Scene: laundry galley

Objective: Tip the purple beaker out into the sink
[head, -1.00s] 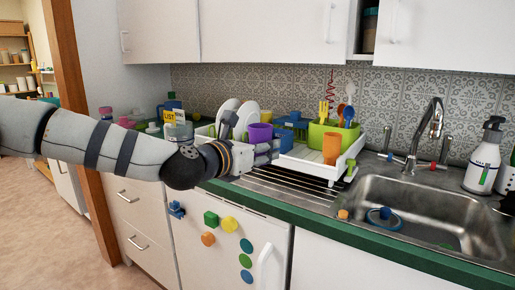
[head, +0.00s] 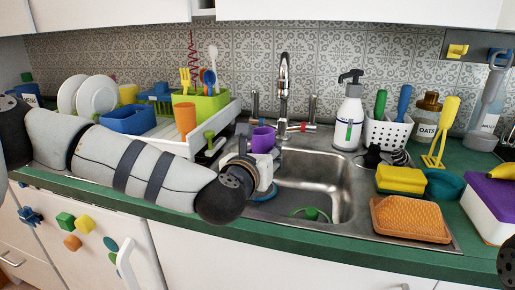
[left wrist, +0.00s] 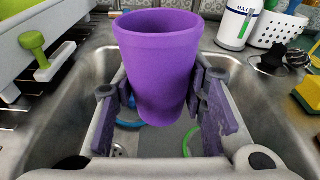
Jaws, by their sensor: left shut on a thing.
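The purple beaker (head: 263,139) is upright over the left part of the steel sink (head: 320,172). My left gripper (head: 258,165) is shut on it; in the left wrist view the fingers press both sides of the beaker (left wrist: 158,75). The beaker's rim is open at the top, and its contents cannot be made out. The sink basin shows below it in the left wrist view (left wrist: 70,88). My right gripper is not in view.
The tap (head: 284,85) stands behind the sink. A white dish rack (head: 225,116) with an orange cup (head: 185,118) is at left. A green item (head: 312,214) lies in the sink.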

